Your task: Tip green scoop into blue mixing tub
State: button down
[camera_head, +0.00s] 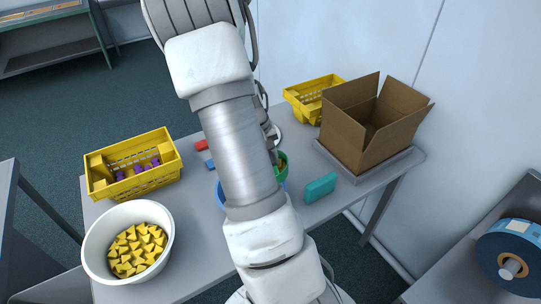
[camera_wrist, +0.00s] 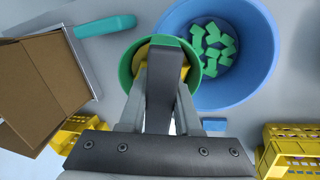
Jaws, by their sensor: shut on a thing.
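The green scoop (camera_wrist: 128,75) is round and is held by my gripper (camera_wrist: 166,62); it also shows in the head view (camera_head: 283,158), right of my arm. Yellow material shows inside it, partly hidden by the fingers. The blue mixing tub (camera_wrist: 267,50) lies just right of the scoop in the wrist view, and the scoop's edge overlaps its rim there. Several green pieces (camera_wrist: 212,50) lie in the tub. In the head view the tub (camera_head: 220,194) is mostly hidden behind my arm. The scoop looks roughly upright, but its exact tilt is unclear.
A white bowl of yellow wedges (camera_head: 90,258) and a yellow basket with purple pieces (camera_head: 133,183) stand left on the grey table. A teal block (camera_head: 320,187), an open cardboard box (camera_head: 346,136) and another yellow basket (camera_head: 301,102) are right and behind. Small red and blue blocks lie left of my arm.

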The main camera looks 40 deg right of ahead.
jog(key=shift+w+a+r+g+h+p, duration=0.15)
jog(key=shift+a+g+h+p, duration=0.2)
jog(key=shift+h, duration=0.35)
jog(key=shift+w+a+r+g+h+p, duration=0.15)
jog(key=shift+g+h+p, duration=0.25)
jog(key=shift+h, duration=0.3)
jog(key=shift+w+a+f+g+h, duration=0.15)
jog(key=shift+g+h, duration=0.1)
jog(key=shift+h, duration=0.35)
jog(key=h, duration=0.1)
jog(key=g+h+b, duration=0.1)
jog(key=a, duration=0.1)
jog(key=shift+w+a+f+h, duration=0.1)
jog(key=shift+w+f+h, duration=0.2)
jog(key=shift+h, duration=0.1)
jog(key=g+h+b, duration=0.1)
jog(key=b, duration=0.1)
jog(key=a+f+g+h+b, duration=0.1)
jog(key=h+b, duration=0.1)
jog(key=shift+w+a+f+h, duration=0.1)
jog(key=shift+w+a+h, duration=0.2)
jog(key=shift+w, duration=0.1)
jog(key=shift+r+g, duration=0.2)
jog(key=shift+g, duration=0.1)
